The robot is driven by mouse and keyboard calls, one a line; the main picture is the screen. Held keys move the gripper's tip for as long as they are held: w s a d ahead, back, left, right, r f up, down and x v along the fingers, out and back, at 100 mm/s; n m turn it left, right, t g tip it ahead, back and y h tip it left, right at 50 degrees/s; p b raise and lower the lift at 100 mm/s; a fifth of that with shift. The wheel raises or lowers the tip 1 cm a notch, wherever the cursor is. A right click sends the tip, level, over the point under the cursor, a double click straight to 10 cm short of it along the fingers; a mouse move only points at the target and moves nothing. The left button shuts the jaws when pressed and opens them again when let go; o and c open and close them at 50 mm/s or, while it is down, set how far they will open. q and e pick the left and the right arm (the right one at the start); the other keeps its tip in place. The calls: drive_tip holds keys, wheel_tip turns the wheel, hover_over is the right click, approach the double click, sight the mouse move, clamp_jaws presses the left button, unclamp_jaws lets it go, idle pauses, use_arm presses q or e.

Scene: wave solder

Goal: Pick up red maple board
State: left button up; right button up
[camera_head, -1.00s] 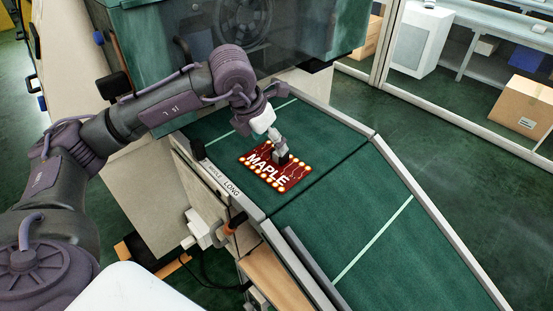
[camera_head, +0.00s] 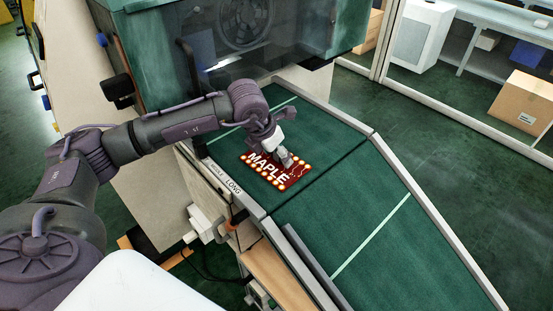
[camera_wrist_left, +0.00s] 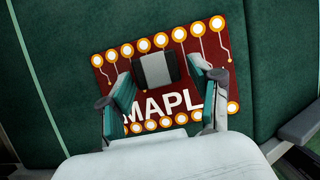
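The red maple board (camera_head: 265,167) lies flat on the green conveyor belt (camera_head: 345,205), with white MAPLE lettering and round gold pads along its edges. It also shows in the left wrist view (camera_wrist_left: 190,52). My left gripper (camera_head: 287,163) is at the board's right part in the head view. In the left wrist view my left gripper (camera_wrist_left: 162,78) is open, its fingers apart on either side of a grey block (camera_wrist_left: 155,68) on the board. Gaps show between the fingers and the block. The gripper hides part of the lettering. My right gripper is out of view.
The belt has raised grey side rails (camera_head: 425,205). A large green machine with a dark window (camera_head: 240,50) stands behind the board. The belt is clear in front of the board. A cardboard box (camera_head: 522,100) stands at the far right.

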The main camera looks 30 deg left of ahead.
use_arm(q)
clamp_jaws()
drive_tip(key=shift+r, duration=0.1)
